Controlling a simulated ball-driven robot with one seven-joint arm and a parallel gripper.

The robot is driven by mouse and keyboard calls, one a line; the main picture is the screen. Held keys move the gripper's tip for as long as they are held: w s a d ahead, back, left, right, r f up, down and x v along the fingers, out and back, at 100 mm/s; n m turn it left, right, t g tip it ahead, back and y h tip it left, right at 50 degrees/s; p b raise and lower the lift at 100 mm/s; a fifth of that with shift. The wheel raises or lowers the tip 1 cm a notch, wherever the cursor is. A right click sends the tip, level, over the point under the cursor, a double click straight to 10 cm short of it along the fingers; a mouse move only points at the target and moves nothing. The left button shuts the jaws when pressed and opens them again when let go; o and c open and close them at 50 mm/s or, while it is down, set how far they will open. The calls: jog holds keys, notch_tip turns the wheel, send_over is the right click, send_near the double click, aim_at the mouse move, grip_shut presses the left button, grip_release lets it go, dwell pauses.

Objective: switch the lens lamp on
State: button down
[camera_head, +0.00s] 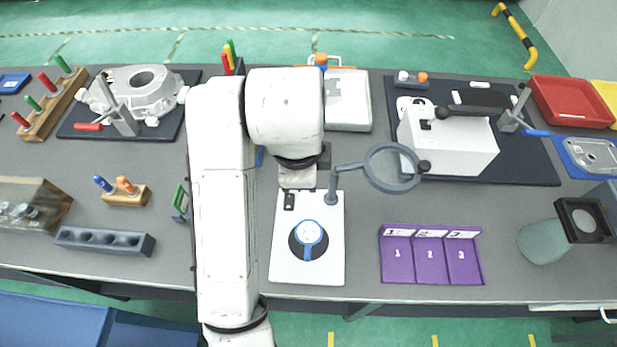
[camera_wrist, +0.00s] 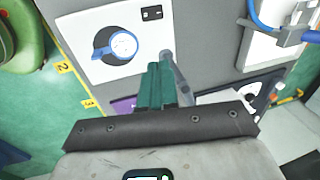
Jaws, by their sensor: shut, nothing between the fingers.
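The lens lamp has a round grey-rimmed lens (camera_head: 391,167) on a jointed arm, rising from a post at the upper right of a white base plate (camera_head: 280,262). The lens shows no clear glow. A small black switch (camera_head: 290,200) sits at the plate's upper left; it also shows in the wrist view (camera_wrist: 151,13). A round black dial with a blue-and-white centre (camera_head: 309,240) is lower on the plate, also in the wrist view (camera_wrist: 120,45). My gripper (camera_wrist: 157,68) has its green fingers shut and empty, apart from the switch in the picture. In the head view its fingertips are hidden.
The grey lamp post (camera_wrist: 181,82) stands close beside my fingers in the wrist view. Purple numbered trays (camera_head: 430,279) lie right of the plate. A white box (camera_head: 447,142) stands behind the lens on a dark mat. A grey holed block (camera_head: 104,241) lies to the left.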

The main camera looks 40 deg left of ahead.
jog(key=s+a+r, duration=0.1)
jog(key=s+a, duration=0.1)
jog(key=a, duration=0.1)
jog(key=p, duration=0.2)
send_near(289, 197)
jog(key=x, duration=0.7)
